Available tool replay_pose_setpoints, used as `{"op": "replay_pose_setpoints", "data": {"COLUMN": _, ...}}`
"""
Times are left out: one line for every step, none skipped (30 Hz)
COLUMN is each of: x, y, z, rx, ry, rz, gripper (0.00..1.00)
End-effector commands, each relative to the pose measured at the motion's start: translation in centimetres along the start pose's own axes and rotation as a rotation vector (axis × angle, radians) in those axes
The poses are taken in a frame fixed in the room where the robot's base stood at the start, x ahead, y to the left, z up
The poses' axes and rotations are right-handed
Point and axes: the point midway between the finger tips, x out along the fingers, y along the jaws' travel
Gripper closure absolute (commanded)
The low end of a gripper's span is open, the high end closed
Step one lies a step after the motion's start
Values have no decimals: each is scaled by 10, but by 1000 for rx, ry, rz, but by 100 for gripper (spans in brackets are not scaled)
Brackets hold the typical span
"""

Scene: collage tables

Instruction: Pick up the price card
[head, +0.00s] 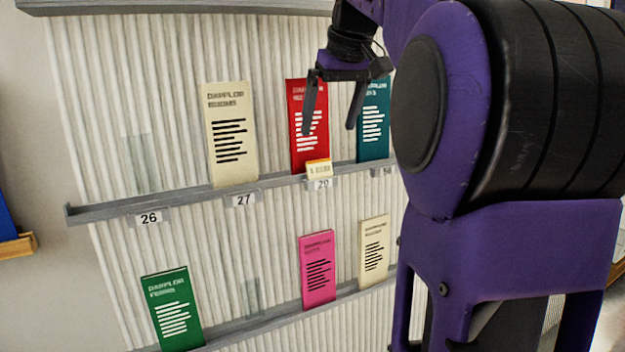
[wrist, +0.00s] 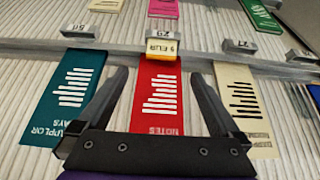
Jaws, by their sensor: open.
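The price card (head: 319,167) is a small white card with an orange-yellow top band. It sits at the upper shelf's front edge, just above a number label and in front of the foot of a red booklet (head: 296,150). In the wrist view the card (wrist: 161,48) reads upside down, with "5 EUR" on it. My gripper (head: 329,131) is open and empty, in front of the red booklet and above the card. In the wrist view its fingers (wrist: 160,74) spread on either side of the red booklet, pointing toward the card. The card is beyond the fingertips.
A cream booklet (head: 232,140) and a teal booklet (head: 374,125) flank the red one on the upper shelf rail (head: 190,203). Green (head: 172,307), pink (head: 317,270) and cream booklets stand on the lower shelf. The rail above label 26 (head: 149,218) holds no booklet.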

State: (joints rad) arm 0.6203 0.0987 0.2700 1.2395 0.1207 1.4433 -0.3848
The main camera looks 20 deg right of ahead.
Motion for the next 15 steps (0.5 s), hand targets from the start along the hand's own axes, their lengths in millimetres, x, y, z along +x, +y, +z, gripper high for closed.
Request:
{"op": "replay_pose_setpoints", "data": {"x": 13, "y": 0, "z": 2, "rx": 0, "ry": -3, "rz": -2, "gripper": 0}}
{"op": "replay_pose_setpoints", "data": {"x": 18, "y": 0, "z": 1, "rx": 1, "ry": -2, "rz": -1, "gripper": 0}}
{"op": "replay_pose_setpoints", "data": {"x": 24, "y": 0, "z": 1, "rx": 1, "ry": -1, "rz": -1, "gripper": 0}}
{"op": "replay_pose_setpoints", "data": {"x": 27, "y": 0, "z": 1, "rx": 2, "ry": -2, "rz": -1, "gripper": 0}}
{"op": "replay_pose_setpoints", "data": {"x": 30, "y": 0, "z": 1, "rx": 2, "ry": -1, "rz": -1, "gripper": 0}}
{"op": "replay_pose_setpoints", "data": {"x": 34, "y": 0, "z": 0, "rx": 2, "ry": 0, "rz": 0, "gripper": 0}}
{"op": "replay_pose_setpoints", "data": {"x": 35, "y": 0, "z": 0, "rx": 2, "ry": 1, "rz": 0, "gripper": 0}}
{"op": "replay_pose_setpoints", "data": {"x": 37, "y": 0, "z": 0, "rx": 2, "ry": 0, "rz": 0, "gripper": 0}}
{"op": "replay_pose_setpoints", "data": {"x": 38, "y": 0, "z": 0, "rx": 1, "ry": 0, "rz": 0, "gripper": 0}}
{"op": "replay_pose_setpoints", "data": {"x": 40, "y": 0, "z": 0, "rx": 1, "ry": 0, "rz": -1, "gripper": 0}}
{"op": "replay_pose_setpoints", "data": {"x": 43, "y": 0, "z": 1, "rx": 1, "ry": -1, "rz": -1, "gripper": 0}}
{"op": "replay_pose_setpoints", "data": {"x": 48, "y": -1, "z": 1, "rx": 1, "ry": -1, "rz": -1, "gripper": 0}}
{"op": "replay_pose_setpoints", "data": {"x": 52, "y": -1, "z": 2, "rx": 2, "ry": -1, "rz": -1, "gripper": 0}}
{"op": "replay_pose_setpoints", "data": {"x": 57, "y": -1, "z": 2, "rx": 2, "ry": -2, "rz": -1, "gripper": 0}}
{"op": "replay_pose_setpoints", "data": {"x": 64, "y": -2, "z": 3, "rx": 1, "ry": -3, "rz": -1, "gripper": 0}}
